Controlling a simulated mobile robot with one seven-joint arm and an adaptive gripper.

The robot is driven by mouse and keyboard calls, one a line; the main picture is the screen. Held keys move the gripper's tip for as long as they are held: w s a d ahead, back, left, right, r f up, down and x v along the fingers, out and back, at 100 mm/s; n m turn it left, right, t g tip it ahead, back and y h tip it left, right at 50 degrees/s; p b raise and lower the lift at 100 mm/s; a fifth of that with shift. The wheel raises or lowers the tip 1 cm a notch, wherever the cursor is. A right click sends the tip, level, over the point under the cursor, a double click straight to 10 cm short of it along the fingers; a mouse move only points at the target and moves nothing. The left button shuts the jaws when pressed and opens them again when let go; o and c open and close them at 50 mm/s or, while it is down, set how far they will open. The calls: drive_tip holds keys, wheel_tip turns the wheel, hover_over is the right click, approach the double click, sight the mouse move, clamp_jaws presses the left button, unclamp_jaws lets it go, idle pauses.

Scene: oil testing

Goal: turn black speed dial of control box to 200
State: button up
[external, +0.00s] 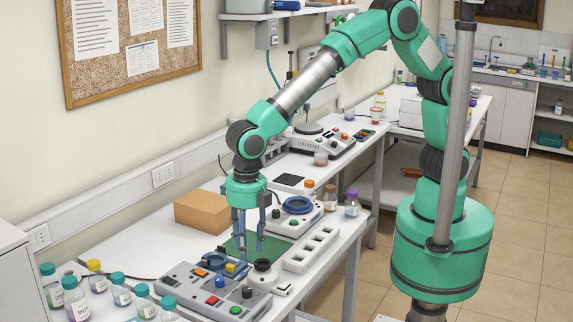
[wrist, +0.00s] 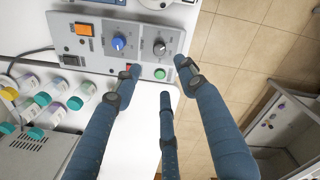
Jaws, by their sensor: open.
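The grey control box (external: 180,277) lies at the near end of the white table; it fills the upper middle of the wrist view (wrist: 88,62). Its black speed dial (wrist: 160,47) sits right of a blue dial (wrist: 118,43); the black dial also shows in the external view (external: 247,291). The scale marks are too small to read. My gripper (external: 247,260) has three blue fingers pointing down, apart and empty. In the wrist view my gripper (wrist: 158,77) has its fingers spread near the box's front edge, not around the dial. The height gap is hard to judge.
The box also carries an orange switch (wrist: 84,29), a red button (wrist: 135,69) and a green button (wrist: 160,74). Several capped bottles (external: 95,276) stand left of it. A cardboard box (external: 206,210) and other instruments (external: 310,250) stand farther back.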

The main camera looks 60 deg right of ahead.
sight(247, 289)
drive_tip(key=shift+f, duration=0.1)
drive_tip(key=f, duration=0.6)
drive_tip(key=f+b, duration=0.1)
drive_tip(key=f, duration=0.6)
drive_tip(key=shift+w+a+f, duration=0.15)
drive_tip(key=shift+a+f, duration=0.05)
drive_tip(key=shift+f, duration=0.1)
clamp_jaws()
